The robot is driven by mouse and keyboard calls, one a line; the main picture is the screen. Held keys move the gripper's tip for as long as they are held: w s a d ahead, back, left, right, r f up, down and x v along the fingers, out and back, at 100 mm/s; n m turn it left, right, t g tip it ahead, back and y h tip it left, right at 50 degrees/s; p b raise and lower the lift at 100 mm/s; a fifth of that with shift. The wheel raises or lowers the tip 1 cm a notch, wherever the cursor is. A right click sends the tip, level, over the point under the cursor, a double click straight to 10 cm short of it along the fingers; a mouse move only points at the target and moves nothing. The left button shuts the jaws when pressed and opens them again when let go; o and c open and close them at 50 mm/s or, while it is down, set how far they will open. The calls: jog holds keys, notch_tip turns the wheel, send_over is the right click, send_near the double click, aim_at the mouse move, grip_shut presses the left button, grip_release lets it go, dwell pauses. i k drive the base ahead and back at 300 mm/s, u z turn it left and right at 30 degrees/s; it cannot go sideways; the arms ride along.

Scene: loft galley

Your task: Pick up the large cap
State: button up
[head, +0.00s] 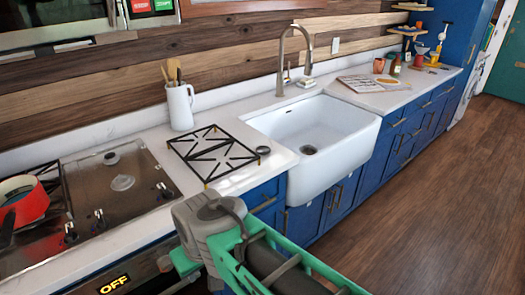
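A black round cap (263,150) lies on the white counter at the right edge of a black grate (212,152), near the sink. Another dark cap (111,158) sits on the rear burner of the steel cooktop (90,208). The burner in front of it (122,183) shows a bare silver top. I cannot tell for sure which cap is the large one. My grey and green arm reaches up from the bottom edge, in front of the counter and below the grate.
A white sink (330,130) with a tall faucet (308,52) is right of the grate. A white pitcher of utensils (180,105) stands behind the grate. A red pan (22,200) is at far left. An open book (368,83) lies beyond the sink. The wooden floor (430,215) is clear.

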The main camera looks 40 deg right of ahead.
aim_at(261, 150)
jog(key=u, duration=3.7)
jog(key=k, duration=2.15)
jog(key=z, duration=1)
